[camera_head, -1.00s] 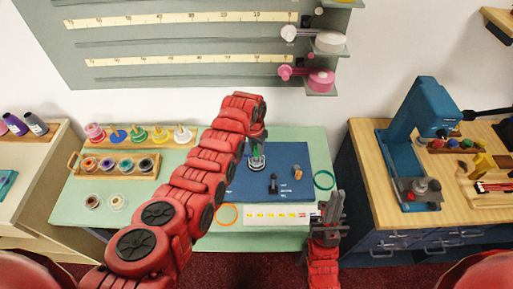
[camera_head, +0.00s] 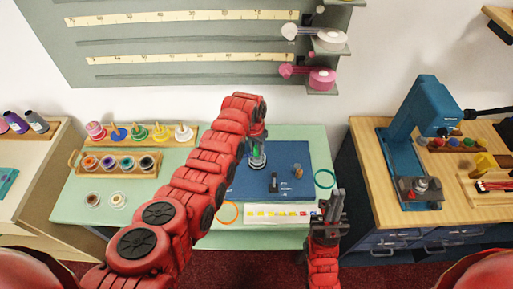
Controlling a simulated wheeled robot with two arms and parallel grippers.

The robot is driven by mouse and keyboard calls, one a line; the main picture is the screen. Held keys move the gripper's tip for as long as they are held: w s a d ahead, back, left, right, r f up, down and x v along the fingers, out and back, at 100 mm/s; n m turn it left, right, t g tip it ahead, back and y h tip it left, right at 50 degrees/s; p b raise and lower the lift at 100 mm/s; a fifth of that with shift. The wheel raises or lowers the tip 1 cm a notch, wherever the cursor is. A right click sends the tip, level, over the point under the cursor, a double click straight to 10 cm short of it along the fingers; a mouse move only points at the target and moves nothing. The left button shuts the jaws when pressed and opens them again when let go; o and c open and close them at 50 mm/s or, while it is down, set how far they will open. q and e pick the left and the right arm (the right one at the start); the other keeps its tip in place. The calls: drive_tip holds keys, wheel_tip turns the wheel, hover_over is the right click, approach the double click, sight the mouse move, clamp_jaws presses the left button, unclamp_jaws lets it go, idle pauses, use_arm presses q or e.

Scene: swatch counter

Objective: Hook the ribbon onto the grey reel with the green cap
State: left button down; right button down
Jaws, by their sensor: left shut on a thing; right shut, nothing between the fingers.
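The grey reel with the green cap (camera_head: 257,161) stands upright near the back left of the blue mat (camera_head: 240,187). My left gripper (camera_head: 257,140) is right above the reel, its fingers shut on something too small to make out. I cannot tell whether the held thing touches the reel. A green ring (camera_head: 324,179) lies right of the mat. I cannot tell which thing is the ribbon. My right gripper (camera_head: 330,207) is shut and empty at the counter's front right.
A dark post (camera_head: 273,183) and a small orange-brown piece (camera_head: 298,172) stand on the mat. A white card (camera_head: 265,214) with coloured marks lies in front. Spool racks (camera_head: 130,175) stand at left. A blue machine (camera_head: 415,110) is on the right bench.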

use_arm(q)
drive_tip(key=shift+f+b, duration=0.8)
drive_tip(key=shift+f, duration=0.3)
drive_tip(key=c, duration=0.6)
unclamp_jaws()
drive_tip(key=shift+o, duration=0.2)
drive_tip(key=shift+r, duration=0.15)
drive_tip(key=shift+r+p, duration=0.55)
drive_tip(key=shift+r, duration=0.05)
wheel_tip(320, 180, up, 6)
drive_tip(key=shift+f+p, duration=0.15)
drive_tip(key=shift+p, duration=1)
drive_tip(key=shift+f, duration=0.1)
